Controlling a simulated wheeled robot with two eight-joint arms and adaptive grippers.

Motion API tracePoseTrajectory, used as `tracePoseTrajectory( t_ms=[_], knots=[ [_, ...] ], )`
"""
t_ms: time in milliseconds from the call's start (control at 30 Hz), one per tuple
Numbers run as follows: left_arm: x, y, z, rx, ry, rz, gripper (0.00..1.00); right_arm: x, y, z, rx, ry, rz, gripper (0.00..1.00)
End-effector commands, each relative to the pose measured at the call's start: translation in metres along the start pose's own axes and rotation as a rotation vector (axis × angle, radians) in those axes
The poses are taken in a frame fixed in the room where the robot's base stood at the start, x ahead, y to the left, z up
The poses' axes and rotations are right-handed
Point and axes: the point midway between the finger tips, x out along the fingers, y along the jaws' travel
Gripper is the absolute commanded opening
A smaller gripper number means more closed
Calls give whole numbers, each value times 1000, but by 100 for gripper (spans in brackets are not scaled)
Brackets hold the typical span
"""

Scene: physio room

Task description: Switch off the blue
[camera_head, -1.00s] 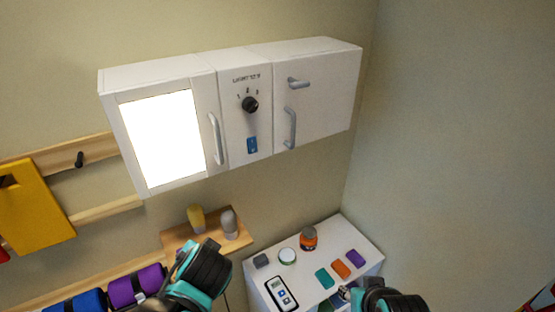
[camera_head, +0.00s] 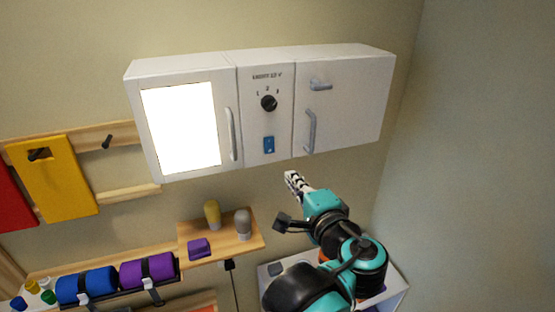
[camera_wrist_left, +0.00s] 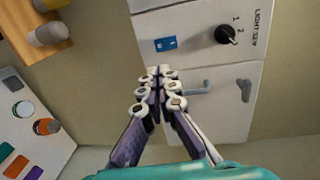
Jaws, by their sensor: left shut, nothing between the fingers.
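The blue rocker switch (camera_head: 268,145) sits low on the middle panel of the white wall cabinet (camera_head: 345,110), under a black rotary knob (camera_head: 269,103). The wrist view also shows the blue switch (camera_wrist_left: 165,44) and the knob (camera_wrist_left: 225,34). The light panel (camera_head: 181,127) on the cabinet's left door glows white. My left gripper (camera_head: 291,178) is shut and empty, below and slightly right of the switch in the head view. In the wrist view its fingertips (camera_wrist_left: 161,72) appear close to the switch; I cannot tell that they touch it. My right gripper is not in view.
Grey handles (camera_head: 310,130) stick out from the cabinet doors. Below, a wooden shelf (camera_head: 250,243) holds a yellow and a grey bulb-shaped item and a purple block. A white table (camera_head: 272,282) stands under my left arm.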

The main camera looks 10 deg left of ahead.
Motion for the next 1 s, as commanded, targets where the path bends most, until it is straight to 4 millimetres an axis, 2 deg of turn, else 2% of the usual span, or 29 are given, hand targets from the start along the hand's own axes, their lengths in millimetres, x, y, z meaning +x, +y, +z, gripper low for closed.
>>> tracePoseTrajectory(
  t_ms=[167,500,700,800,1000],
  knots=[
    [18,-1,1,-1,-5,1,0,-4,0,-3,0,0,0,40],
    [90,-2,1,-1,-5,2,0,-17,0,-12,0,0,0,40],
    [123,-1,1,-2,-4,2,0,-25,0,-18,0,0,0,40],
    [132,-1,1,-1,-2,1,0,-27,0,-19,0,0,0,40],
    [139,0,0,-1,0,1,0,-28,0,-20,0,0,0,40]
  ],
)
